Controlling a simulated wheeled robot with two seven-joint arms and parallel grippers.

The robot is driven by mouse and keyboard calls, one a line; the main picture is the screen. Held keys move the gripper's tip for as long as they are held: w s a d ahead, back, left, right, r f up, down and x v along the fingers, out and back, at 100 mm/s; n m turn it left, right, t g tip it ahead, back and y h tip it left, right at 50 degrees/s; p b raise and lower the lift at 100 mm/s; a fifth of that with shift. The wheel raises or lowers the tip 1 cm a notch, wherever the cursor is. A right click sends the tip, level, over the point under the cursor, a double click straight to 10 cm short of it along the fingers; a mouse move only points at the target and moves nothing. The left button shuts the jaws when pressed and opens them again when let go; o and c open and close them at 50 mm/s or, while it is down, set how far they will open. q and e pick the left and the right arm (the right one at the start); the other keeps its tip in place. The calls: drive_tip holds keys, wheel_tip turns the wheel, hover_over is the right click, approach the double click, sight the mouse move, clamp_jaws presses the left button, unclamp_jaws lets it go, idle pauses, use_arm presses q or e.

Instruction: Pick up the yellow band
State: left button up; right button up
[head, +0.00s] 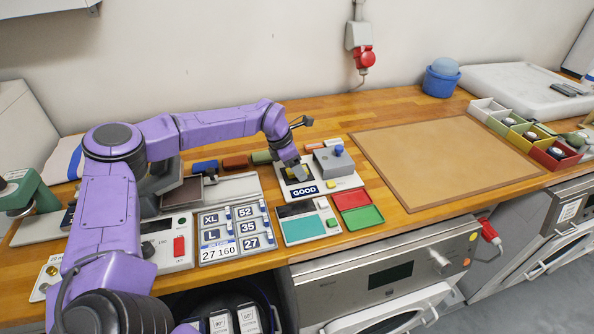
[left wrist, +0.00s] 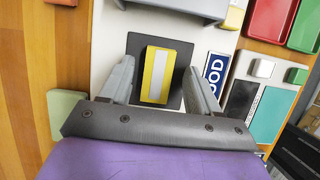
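The yellow band (left wrist: 149,76) has a pale grey stripe along it and lies on a black square pad (left wrist: 135,42) in the left wrist view. In the head view I cannot make it out behind my gripper. My left gripper (left wrist: 159,66) is open, with one finger on each side of the band and a visible gap to it. In the head view my left gripper (head: 293,172) points down over the pale device with the "GOOD" label (head: 304,191). My right gripper is not in view.
A grey block with a blue knob (head: 333,160) stands just right of the gripper. Red (head: 351,200) and green (head: 363,218) trays lie in front of it. A size-label board (head: 235,228) is to the left. The large tan mat (head: 440,160) at right is bare.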

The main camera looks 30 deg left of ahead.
use_arm(q)
drive_tip(key=c, duration=0.5)
drive_tip(key=shift+w, duration=0.1)
clamp_jaws()
drive_tip(key=shift+r+b, duration=0.3)
drive_tip(key=shift+b, duration=0.1)
drive_tip(key=r+b, duration=0.1)
drive_tip(key=r, duration=0.2)
drive_tip(key=shift+s+d+r+b, duration=0.1)
drive_tip(key=shift+s+r+b, duration=0.05)
drive_tip(key=shift+s+b, duration=0.2)
drive_tip(key=s+d+r+b, duration=0.4)
drive_tip(key=s+r, duration=0.5)
drive_tip(key=s, duration=0.3)
drive_tip(key=shift+s+d, duration=0.2)
drive_tip(key=shift+d, duration=0.3)
